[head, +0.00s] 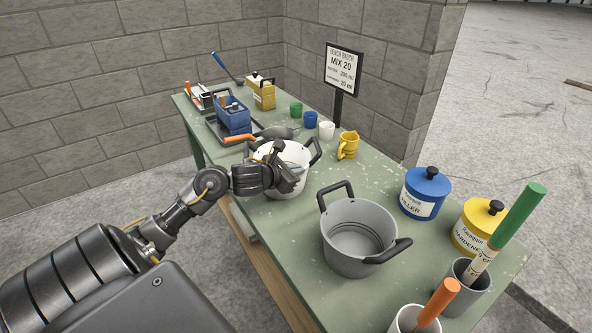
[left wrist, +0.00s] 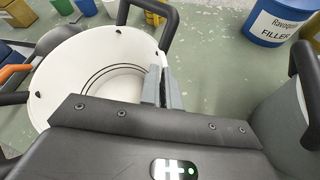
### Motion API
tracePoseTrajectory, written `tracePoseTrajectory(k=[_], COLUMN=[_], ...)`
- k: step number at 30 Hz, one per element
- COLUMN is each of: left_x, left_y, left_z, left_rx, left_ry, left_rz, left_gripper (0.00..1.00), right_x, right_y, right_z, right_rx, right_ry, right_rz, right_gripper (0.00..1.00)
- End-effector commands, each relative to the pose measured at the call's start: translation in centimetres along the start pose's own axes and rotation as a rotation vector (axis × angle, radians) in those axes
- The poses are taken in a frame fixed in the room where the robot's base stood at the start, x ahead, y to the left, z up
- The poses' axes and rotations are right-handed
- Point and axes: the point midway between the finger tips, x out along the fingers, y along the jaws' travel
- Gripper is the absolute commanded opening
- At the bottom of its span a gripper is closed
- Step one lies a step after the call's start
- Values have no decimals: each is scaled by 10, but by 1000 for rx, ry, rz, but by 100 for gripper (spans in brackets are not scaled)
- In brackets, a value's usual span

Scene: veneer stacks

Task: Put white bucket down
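The white bucket (head: 297,152) with black handles is upright at the middle of the green bench (head: 335,290); I cannot tell if its base touches the top. My left gripper (head: 290,170) is at its near side. In the left wrist view the fingers (left wrist: 161,88) are close together on the wall of the white bucket (left wrist: 90,75), one inside and one outside. The bucket's inside looks empty. My arm hides part of its near side. My right gripper is not in view.
A grey bucket (head: 350,262) stands to the right. Blue (head: 424,197) and yellow (head: 474,232) lidded tubs stand beyond it. A yellow jug (head: 348,147) and small cups (head: 326,131) are behind the white bucket. A dark tray (head: 217,128) holding a blue box lies left.

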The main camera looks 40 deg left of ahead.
Motion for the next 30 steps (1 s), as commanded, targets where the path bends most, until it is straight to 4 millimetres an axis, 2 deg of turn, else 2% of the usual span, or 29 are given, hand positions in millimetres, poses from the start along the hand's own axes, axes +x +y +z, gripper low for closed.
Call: tracePoseTrajectory(k=[10,16,26,30], left_x=[1,1,-1,-16], left_y=[0,-1,0,1], left_z=[-3,-2,1,-1], left_rx=[3,2,0,7], left_ry=[-2,0,0,1], left_rz=[1,0,0,1], left_gripper=[0,26,26,26], right_x=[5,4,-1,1], right_y=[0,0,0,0], right_z=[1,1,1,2], right_rx=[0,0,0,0], right_ry=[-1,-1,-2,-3], right_rz=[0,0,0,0], right_gripper=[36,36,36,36])
